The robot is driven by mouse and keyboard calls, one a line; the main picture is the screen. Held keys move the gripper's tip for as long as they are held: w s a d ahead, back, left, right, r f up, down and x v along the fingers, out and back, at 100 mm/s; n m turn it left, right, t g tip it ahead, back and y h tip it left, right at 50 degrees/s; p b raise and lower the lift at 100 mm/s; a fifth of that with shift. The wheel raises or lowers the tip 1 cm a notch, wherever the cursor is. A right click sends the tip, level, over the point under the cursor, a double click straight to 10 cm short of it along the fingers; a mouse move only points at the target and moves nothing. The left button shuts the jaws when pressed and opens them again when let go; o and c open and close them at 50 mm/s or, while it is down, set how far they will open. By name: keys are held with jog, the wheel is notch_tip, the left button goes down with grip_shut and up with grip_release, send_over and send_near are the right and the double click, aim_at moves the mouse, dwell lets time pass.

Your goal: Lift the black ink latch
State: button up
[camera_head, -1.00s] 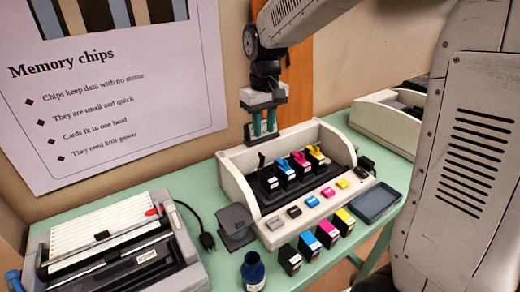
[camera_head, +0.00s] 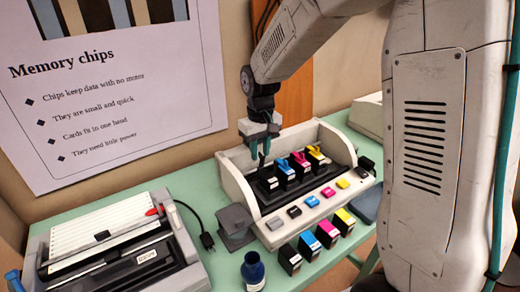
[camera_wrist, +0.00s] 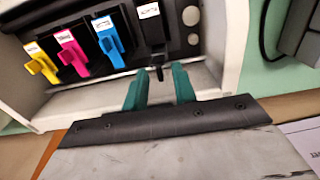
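The black ink latch (camera_head: 262,159) is a thin dark lever at the left end of the cartridge row in the open white printer (camera_head: 232,172). In the wrist view, the black latch (camera_wrist: 159,74) shows between the fingertips. My gripper (camera_head: 260,150) hangs over the row's left end, pointing down. Its teal fingers (camera_wrist: 160,84) are apart, with a gap to each side of the latch, and hold nothing that I can see. The cyan latch (camera_wrist: 108,42), magenta latch (camera_wrist: 70,53) and yellow latch (camera_wrist: 40,63) sit beside it.
Coloured buttons (camera_head: 312,201) line the printer's front. Several loose cartridges (camera_head: 308,243) and a blue bottle (camera_head: 253,270) stand before it. A grey stand (camera_head: 236,226) is at its left, a blue tray (camera_head: 366,206) at its right. Another device (camera_head: 125,245) fills the table's left.

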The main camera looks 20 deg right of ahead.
jog(key=shift+c, duration=0.4)
grip_shut()
jog(key=shift+w+a+g, duration=0.1)
jog(key=shift+w+g, duration=0.35)
jog(key=shift+g, duration=0.35)
jog(key=shift+o, duration=0.4)
grip_release()
notch_tip(320, 180, up, 8)
jog(key=w, duration=0.1)
jog(key=shift+f, duration=0.15)
